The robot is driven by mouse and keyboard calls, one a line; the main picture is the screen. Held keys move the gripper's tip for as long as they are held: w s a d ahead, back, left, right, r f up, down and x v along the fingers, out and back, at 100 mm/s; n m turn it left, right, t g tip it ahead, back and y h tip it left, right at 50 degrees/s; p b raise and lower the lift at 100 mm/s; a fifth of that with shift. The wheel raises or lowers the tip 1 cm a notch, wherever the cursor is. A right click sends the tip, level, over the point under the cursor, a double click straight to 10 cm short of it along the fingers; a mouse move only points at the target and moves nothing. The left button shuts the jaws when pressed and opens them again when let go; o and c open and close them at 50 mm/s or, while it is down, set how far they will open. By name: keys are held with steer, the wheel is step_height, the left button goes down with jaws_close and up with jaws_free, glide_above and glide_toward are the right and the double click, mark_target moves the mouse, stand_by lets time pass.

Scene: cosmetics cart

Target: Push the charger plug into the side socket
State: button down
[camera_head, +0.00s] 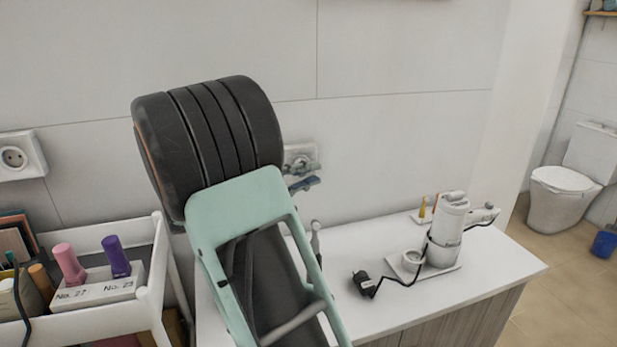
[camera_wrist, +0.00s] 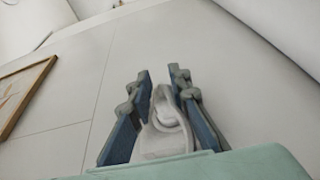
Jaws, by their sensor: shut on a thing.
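My gripper (camera_head: 304,184) is close to the wall, with its blue-grey fingers partly hidden behind my arm. A second white wall socket (camera_head: 13,157) at the far left is empty. A black plug (camera_head: 362,283) with a cord lies on the white counter.
The cord runs to a white appliance (camera_head: 447,232) on the counter (camera_head: 480,290). A white cart (camera_head: 155,265) at the left holds a block with pink (camera_head: 69,263) and purple (camera_head: 116,256) bottles. A toilet (camera_head: 565,190) stands far right. The counter's front is bare.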

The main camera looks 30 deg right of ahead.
steer(key=shift+w+d, duration=0.1)
steer(key=shift+w, duration=0.15)
steer(key=c, duration=1.7)
jaws_free()
steer(key=a, duration=0.7)
steer(key=shift+s+a+r, duration=0.1)
steer(key=shift+s+a, duration=0.1)
steer(key=shift+a, duration=0.1)
